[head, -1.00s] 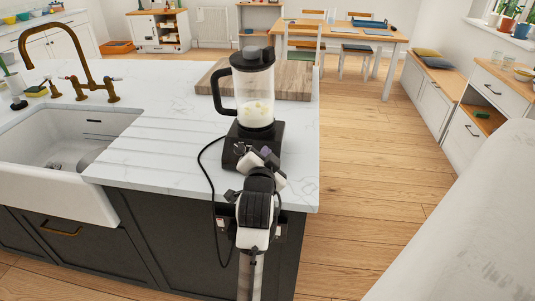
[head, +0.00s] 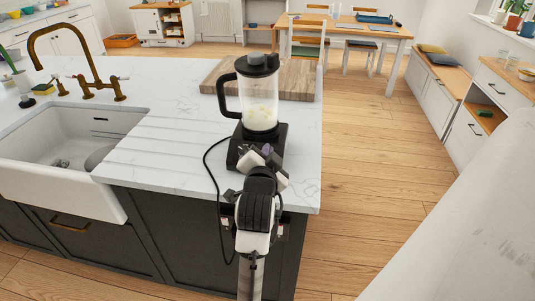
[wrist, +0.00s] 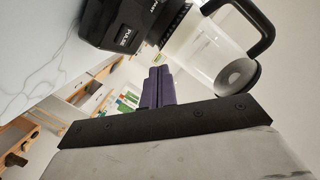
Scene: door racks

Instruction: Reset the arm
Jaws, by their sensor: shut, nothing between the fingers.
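My arm reaches up from the bottom of the head view to the near edge of the island. My gripper (wrist: 158,84) shows in the wrist view with its two purple fingers together and nothing between them. In the head view the gripper (head: 266,150) is mostly hidden behind my own wrist, close in front of the blender's black base (head: 270,138). The blender's clear jug (head: 258,103) holds pale pieces at the bottom and has a black lid. In the wrist view the blender base (wrist: 112,32) and jug (wrist: 205,50) lie just beyond the fingers; I cannot tell whether they touch.
The white marble worktop (head: 160,135) is clear left of the blender. A wooden board (head: 297,80) lies behind it. A black cord (head: 207,165) hangs over the front edge. A white sink (head: 60,150) with a brass tap (head: 88,60) is at left. Open wooden floor (head: 365,180) lies right.

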